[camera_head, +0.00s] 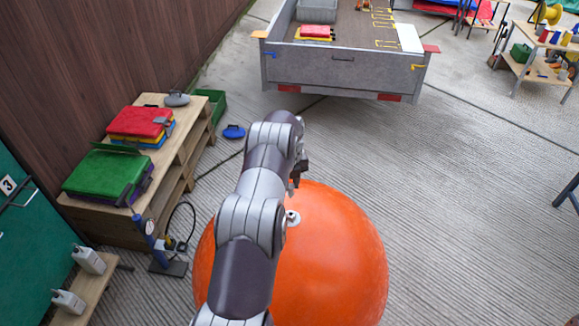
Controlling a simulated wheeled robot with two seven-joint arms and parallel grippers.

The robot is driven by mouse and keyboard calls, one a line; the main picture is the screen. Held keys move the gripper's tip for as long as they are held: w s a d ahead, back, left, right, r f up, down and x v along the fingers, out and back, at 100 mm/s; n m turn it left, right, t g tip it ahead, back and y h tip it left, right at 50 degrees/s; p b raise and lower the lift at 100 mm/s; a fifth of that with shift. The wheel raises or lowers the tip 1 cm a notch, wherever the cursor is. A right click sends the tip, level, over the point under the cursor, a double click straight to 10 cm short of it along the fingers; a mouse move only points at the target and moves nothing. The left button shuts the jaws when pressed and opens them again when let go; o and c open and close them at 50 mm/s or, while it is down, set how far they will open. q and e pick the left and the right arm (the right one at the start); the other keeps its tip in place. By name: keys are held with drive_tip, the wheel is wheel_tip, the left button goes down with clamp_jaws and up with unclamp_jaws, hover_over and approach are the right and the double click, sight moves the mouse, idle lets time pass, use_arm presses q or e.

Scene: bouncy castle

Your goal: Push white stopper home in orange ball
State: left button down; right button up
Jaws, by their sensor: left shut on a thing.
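The large orange ball (338,262) rests on the ground at the bottom centre, partly hidden behind my left arm. The white stopper (292,218) shows as a small pale piece on the upper part of the ball, close beside my arm. I cannot tell how deep it sits. My left gripper (294,187) is at the ball's upper edge, a little above the stopper in the picture. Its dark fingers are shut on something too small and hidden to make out. My right gripper is not in view.
A wooden shelf (180,172) with green and red folded stacks stands at the left. A hand pump (158,246) stands near the ball's left side. A grey trailer (345,72) is behind. The paved ground right of the ball is clear.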

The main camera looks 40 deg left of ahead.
sight(291, 196)
use_arm(q)
drive_tip(key=shift+f, duration=0.2)
drive_tip(key=f+b, duration=0.2)
drive_tip(key=f, duration=0.1)
drive_tip(key=s+f, duration=0.1)
drive_tip(key=f, duration=0.1)
drive_tip(key=shift+d+b, duration=0.35)
drive_tip(key=shift+b, duration=0.05)
drive_tip(key=shift+w+f, duration=0.1)
drive_tip(key=shift+s+d, duration=0.2)
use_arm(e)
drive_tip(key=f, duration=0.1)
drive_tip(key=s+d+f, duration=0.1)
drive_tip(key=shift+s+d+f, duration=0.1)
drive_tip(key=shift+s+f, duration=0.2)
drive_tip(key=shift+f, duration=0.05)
